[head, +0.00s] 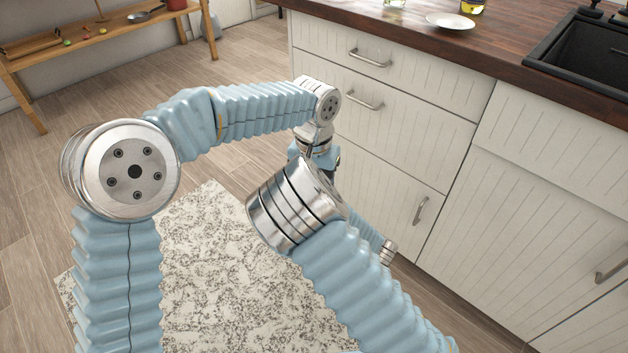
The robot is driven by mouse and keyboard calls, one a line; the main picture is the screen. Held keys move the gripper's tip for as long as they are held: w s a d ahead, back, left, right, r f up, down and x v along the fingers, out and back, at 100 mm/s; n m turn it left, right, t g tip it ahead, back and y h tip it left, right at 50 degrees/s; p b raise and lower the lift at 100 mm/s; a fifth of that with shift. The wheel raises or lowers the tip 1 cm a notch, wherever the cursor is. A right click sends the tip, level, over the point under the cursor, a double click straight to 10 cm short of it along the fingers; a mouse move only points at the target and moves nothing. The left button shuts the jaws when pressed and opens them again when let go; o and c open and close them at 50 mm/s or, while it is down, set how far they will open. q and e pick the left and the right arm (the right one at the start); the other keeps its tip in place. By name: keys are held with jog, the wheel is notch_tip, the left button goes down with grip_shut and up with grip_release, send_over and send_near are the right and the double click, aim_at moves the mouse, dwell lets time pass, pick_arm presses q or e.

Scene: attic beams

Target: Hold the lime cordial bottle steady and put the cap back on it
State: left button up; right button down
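Two glass items on the wooden counter are cut off by the top edge of the head view. One (473,7) holds yellow-green liquid; the other (395,3) is clear with a greenish tint. I cannot tell whether either is the lime cordial bottle. No cap can be made out. My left arm's wrist (316,146) hangs in front of the drawers, below the counter top; its gripper is mostly hidden behind my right arm's elbow, fingers unseen. My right arm reaches low towards the cabinet; its gripper is not visible.
A white plate (451,21) lies on the counter (420,40), with a dark sink (585,55) at right. White drawers (385,140) with metal handles are close to both arms. A speckled rug (215,270) covers the floor. A wooden bench (100,42) holds a pan and small items.

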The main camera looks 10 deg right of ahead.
pick_arm(q)
grip_shut()
jog(key=shift+o, duration=0.8)
grip_release()
notch_tip(320, 180, up, 12)
